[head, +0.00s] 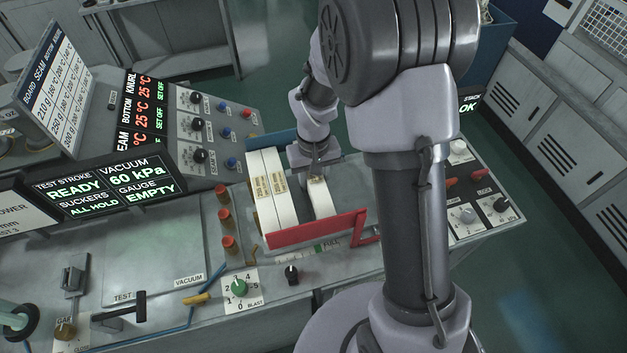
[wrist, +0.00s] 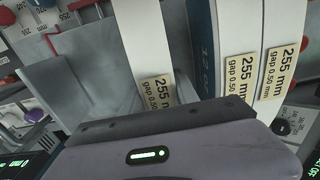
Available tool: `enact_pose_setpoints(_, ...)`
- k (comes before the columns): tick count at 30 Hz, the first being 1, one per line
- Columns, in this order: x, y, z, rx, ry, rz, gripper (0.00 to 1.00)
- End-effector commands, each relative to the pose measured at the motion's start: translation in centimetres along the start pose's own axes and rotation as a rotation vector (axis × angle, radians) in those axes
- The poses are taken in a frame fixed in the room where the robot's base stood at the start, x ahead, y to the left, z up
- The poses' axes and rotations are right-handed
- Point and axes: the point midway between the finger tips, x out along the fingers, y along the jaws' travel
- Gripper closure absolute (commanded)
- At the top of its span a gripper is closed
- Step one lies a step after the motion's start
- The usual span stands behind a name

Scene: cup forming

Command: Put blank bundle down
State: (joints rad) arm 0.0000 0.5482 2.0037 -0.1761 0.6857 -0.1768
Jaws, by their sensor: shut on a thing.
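My gripper (head: 315,172) is shut on a white blank bundle (head: 320,199), gripping its upper end near a tan label. In the wrist view the held bundle (wrist: 145,40) stands upright in front of the gripper body (wrist: 165,145), with a label reading 255 mm, gap 0.50. The fingertips are hidden there. The bundle is in the feed tray, behind the red front bar (head: 318,230). Two similar bundles stand to its left (head: 262,200) (head: 284,190), and a gap separates them from it. I cannot tell whether the held bundle touches the tray floor.
A blue wall (head: 287,138) backs the tray. Red-topped posts (head: 228,243) stand left of it, and a green dial (head: 239,288) sits in front. Right of the tray is a panel with knobs (head: 465,213). The bare tray floor shows right of the held bundle.

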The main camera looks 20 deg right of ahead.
Motion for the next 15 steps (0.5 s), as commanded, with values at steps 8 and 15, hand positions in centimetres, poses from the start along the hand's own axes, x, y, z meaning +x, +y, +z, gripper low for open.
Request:
enact_pose_setpoints(8,0.23,0.01,-0.08,0.0,0.002,0.0,0.56)
enact_pose_setpoints(15,0.19,0.01,-0.06,0.0,0.002,0.0,0.42)
